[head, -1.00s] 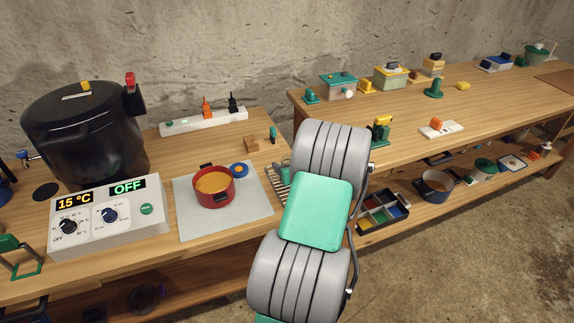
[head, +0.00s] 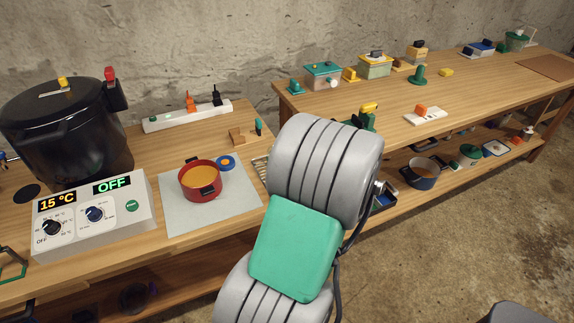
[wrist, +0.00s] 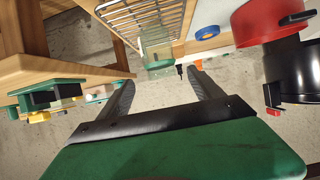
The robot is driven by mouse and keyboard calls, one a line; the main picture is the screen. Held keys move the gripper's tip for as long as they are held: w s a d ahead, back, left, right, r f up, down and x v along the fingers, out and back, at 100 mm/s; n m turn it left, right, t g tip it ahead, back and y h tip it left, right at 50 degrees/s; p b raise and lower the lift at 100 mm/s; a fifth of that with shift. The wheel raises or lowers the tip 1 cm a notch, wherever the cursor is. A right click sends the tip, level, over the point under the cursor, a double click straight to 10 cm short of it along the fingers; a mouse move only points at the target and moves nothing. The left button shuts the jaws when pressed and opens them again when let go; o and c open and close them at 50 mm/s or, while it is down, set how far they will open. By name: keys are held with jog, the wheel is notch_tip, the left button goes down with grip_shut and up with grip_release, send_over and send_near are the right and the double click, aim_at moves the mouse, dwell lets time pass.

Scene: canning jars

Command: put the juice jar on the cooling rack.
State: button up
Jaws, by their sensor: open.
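I cannot pick out the juice jar in either view. The cooling rack (head: 261,168) is a wire grid on the near bench, right of the grey mat, mostly hidden behind my arm in the head view. In the wrist view the rack (wrist: 150,14) shows at the top, beyond my fingers. My gripper (wrist: 165,84) is open, with two dark fingers apart and nothing between them. A pale green, partly see-through thing (wrist: 155,52) shows close to the rack's end; I cannot tell what it is. In the head view my arm hides my gripper.
A red pot (head: 200,181) with orange contents and a blue ring (head: 226,163) sit on the grey mat (head: 180,218). A large black canner (head: 65,130) stands behind a control box (head: 95,215). A second bench (head: 460,100) at right carries several small boxes.

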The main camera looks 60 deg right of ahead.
jog(key=w+a+n+g+y, duration=0.1)
jog(key=w+a+n+y, duration=0.3)
jog(key=a, duration=0.7)
jog(key=w+a+n+g+y, duration=0.1)
jog(key=w+a+g+y, duration=0.1)
jog(key=w+a, duration=0.7)
jog(key=s+a+r+g, duration=0.1)
jog(key=s+a, duration=0.3)
jog(key=a, duration=0.3)
jog(key=s+a+r+n+g, duration=0.1)
jog(key=s+a, duration=0.3)
jog(key=a, duration=0.4)
jog(key=s+a+r+g, duration=0.2)
jog(key=s+a+g, duration=0.1)
jog(key=a, duration=0.5)
jog(key=shift+s+a+y, duration=0.25)
jog(key=shift+s+y, duration=0.05)
jog(key=shift+s, duration=0.5)
jog(key=shift+r, duration=0.1)
